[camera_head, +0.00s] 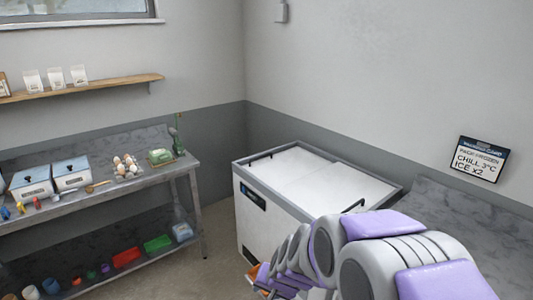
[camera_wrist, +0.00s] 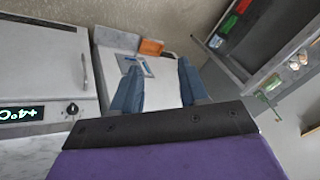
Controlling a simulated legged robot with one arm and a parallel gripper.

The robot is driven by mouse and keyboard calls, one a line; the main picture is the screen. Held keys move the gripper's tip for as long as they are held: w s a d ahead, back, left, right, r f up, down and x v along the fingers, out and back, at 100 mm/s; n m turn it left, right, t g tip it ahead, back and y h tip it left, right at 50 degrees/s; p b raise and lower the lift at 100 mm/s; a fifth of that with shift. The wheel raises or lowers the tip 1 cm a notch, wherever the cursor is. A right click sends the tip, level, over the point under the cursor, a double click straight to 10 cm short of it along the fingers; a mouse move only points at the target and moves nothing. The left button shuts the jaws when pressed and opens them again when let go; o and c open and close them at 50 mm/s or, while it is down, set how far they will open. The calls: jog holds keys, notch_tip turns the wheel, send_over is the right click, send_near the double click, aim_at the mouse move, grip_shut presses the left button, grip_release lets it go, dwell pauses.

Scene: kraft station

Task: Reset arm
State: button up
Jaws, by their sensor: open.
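My gripper (camera_wrist: 160,68) shows in the wrist view with its two blue-grey fingers apart. Nothing is held between them. Behind the fingers lies a pale surface (camera_wrist: 163,92) with a small blue and grey item (camera_wrist: 137,66) on it; I cannot tell what that item is. My grey and purple arm (camera_head: 375,250) reaches in from the bottom right in the head view, in front of the white chest freezer (camera_head: 252,220).
A metal bench (camera_head: 150,178) at left holds white lidded containers (camera_head: 72,173), eggs (camera_head: 126,165) and a green item (camera_head: 160,156). Coloured bins (camera_head: 157,243) sit on its lower shelf. A dark counter (camera_head: 470,225) stands at right. Floor (camera_head: 215,255) shows between bench and freezer.

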jog(key=s+d+r+n+g+h, duration=0.1)
jog(key=s+d+r+g, duration=0.1)
jog(key=s, duration=0.8)
jog(key=s+d+r+n+g+h, duration=0.1)
jog(key=s+d+r+g, duration=0.1)
jog(key=s+d, duration=0.5)
jog(key=s+d+r+n+g+h, duration=0.1)
jog(key=s+d+r, duration=0.3)
jog(key=s, duration=1)
jog(key=shift+s+d+r+g, duration=0.35)
jog(key=shift+d+g, duration=0.1)
jog(key=shift+g, duration=0.15)
